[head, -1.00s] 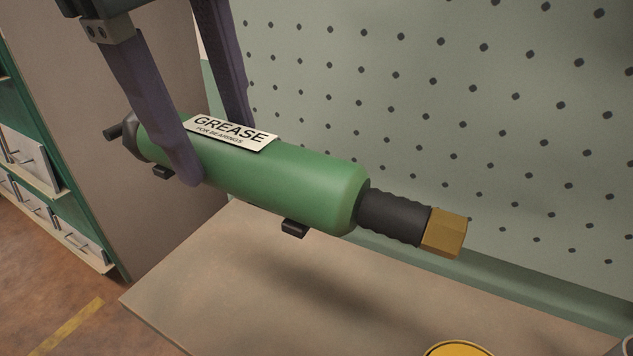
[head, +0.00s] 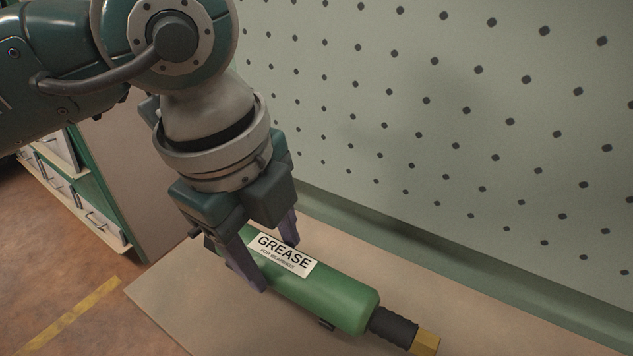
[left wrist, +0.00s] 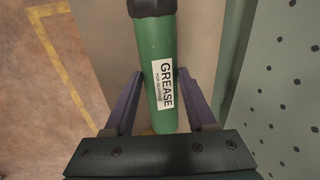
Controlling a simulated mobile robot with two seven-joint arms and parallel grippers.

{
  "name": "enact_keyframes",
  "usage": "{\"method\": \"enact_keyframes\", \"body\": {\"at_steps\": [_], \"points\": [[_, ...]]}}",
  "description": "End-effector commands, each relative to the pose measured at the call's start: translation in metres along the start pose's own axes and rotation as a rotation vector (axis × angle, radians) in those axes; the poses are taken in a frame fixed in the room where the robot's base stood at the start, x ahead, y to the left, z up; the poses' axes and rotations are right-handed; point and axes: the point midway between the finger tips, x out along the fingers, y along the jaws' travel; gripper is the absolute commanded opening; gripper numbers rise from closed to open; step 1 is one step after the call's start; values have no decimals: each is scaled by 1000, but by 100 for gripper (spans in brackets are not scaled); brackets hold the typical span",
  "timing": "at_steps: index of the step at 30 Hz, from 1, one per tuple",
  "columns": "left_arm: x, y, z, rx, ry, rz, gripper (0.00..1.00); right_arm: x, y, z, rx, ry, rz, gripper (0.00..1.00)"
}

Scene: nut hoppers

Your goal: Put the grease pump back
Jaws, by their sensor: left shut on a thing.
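The grease pump (head: 335,298) is a green cylinder with a white GREASE label, a black ribbed neck and a brass hex end. It lies roughly level, with the brass end toward the lower right in the head view. My left gripper (head: 270,262) is shut on its body near the label, one finger on each side. The left wrist view also shows the pump (left wrist: 160,65) between the two fingers. I cannot tell whether the pump touches the bench top below it. My right gripper is not in view.
A tan bench top (head: 165,290) lies below the pump, its left part bare. A pale green pegboard (head: 450,120) rises behind it. Shelves with bins (head: 90,215) stand at the left, above a brown floor with a yellow line (head: 75,315).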

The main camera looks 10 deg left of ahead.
Motion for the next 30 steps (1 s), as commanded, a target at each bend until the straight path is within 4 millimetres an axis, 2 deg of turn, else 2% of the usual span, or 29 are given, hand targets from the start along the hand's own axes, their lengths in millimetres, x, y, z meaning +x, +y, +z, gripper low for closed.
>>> {"method": "enact_keyframes", "body": {"at_steps": [7, 17, 18, 26, 30], "points": [[35, 7, 1, -1, 0, 0, 0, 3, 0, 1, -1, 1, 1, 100], [39, 8, 1, 1, 0, -2, 0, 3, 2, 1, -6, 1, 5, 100], [40, 9, 1, 1, 0, 1, 57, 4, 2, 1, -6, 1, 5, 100], [40, 8, 1, 0, -1, 1, 86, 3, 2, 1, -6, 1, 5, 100], [40, 8, 1, 0, -1, 1, 86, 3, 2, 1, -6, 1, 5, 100]]}}
